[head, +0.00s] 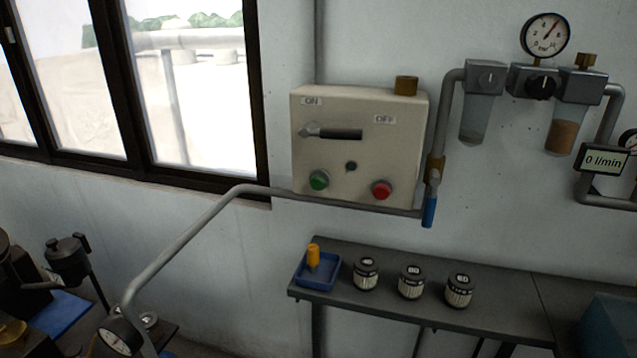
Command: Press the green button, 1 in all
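The green button (319,180) is on the lower left of a cream control box (365,146) fixed to the wall. A red button (382,190) is at the box's lower right, and a small dark round spot (351,166) lies between them. Above is a lever (328,132) in a dark slot, its light knob at the left end under the ON label; the OFF label is to the right. Neither of my grippers shows in the head view, and nothing covers the green button.
A grey pipe (190,233) runs in front, just under the box. Below, a dark shelf (520,293) bears a blue tray (318,283) with a yellow-orange object (313,256), and three labelled jars (411,283). Gauges and filters hang at right.

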